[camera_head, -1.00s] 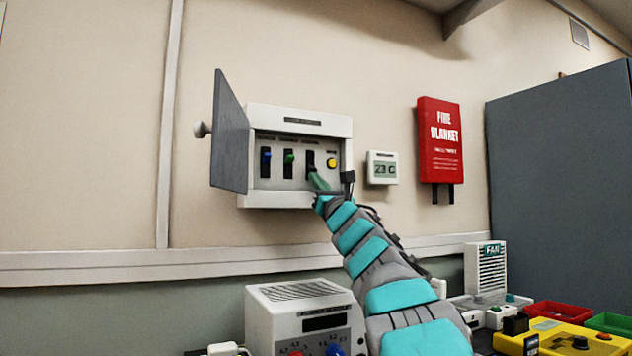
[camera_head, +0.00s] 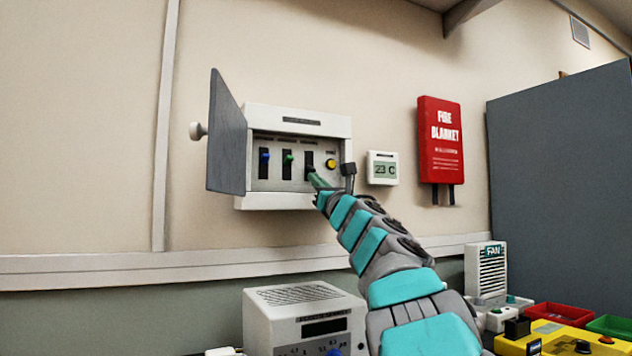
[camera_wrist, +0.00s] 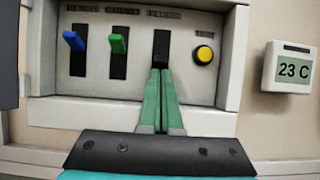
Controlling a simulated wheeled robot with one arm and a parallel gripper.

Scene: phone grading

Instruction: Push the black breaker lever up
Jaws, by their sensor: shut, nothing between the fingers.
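The open white breaker box (camera_head: 298,118) on the wall holds upright dark slots with a blue lever (camera_wrist: 73,40), a green lever (camera_wrist: 118,44) and a black lever (camera_head: 310,169). The black lever is in the third slot (camera_wrist: 161,46), and is hard to tell from the dark slot. My gripper (camera_wrist: 160,72) has green fingers, shut together and empty. Its tips are at the lower part of the third slot, covering the slot's lower end. I cannot tell whether they touch the lever. It also shows in the head view (camera_head: 314,177).
A yellow button (camera_wrist: 204,54) sits right of the third slot. The box's grey door (camera_head: 227,135) stands open at left. A thermostat (camera_head: 383,168) and red fire blanket (camera_head: 440,140) hang to the right. A white bench device (camera_head: 300,296) stands below.

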